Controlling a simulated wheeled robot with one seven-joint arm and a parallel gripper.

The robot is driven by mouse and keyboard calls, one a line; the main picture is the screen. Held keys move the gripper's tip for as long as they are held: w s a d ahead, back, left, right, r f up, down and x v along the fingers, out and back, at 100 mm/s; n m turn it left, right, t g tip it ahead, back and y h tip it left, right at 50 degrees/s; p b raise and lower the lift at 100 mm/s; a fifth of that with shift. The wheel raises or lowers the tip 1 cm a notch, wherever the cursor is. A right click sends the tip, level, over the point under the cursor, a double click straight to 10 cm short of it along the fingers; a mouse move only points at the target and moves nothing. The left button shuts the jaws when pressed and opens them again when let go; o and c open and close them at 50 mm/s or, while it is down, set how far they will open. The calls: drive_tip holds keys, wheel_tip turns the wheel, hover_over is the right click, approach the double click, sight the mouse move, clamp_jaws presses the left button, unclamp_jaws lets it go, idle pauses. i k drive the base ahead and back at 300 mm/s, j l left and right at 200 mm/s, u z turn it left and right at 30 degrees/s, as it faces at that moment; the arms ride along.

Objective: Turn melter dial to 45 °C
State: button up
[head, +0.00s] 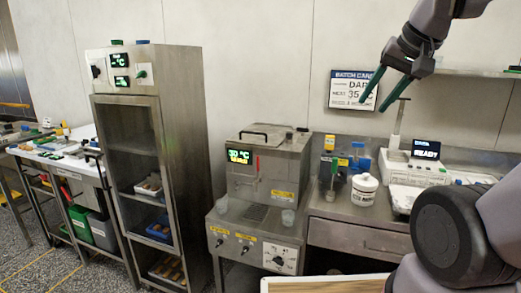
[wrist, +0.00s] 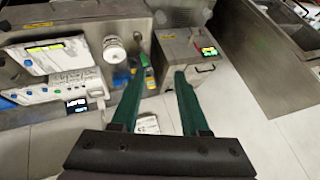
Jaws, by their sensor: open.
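The melter is a steel machine (head: 268,170) in the middle of the head view, its lit green display (head: 240,156) reading about 30 °C with a second line too small to read surely. A dial (head: 280,260) with a black knob on a white scale plate sits low on its front right; its pointer setting is too small to read. My gripper (head: 372,106) is open and empty, high up in front of the wall card, well above and right of the dial. In the wrist view its two green fingers (wrist: 158,73) are apart with nothing between them; the dial is not visible there.
A batch card (head: 353,90) hangs on the wall. A white lidded jar (head: 364,189) and a white device showing READY (head: 426,149) stand on the bench to the right. A tall steel cabinet (head: 190,150) stands left.

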sight(278, 260)
drive_tip(key=k+l+z, duration=0.15)
drive_tip(key=k+l, duration=0.8)
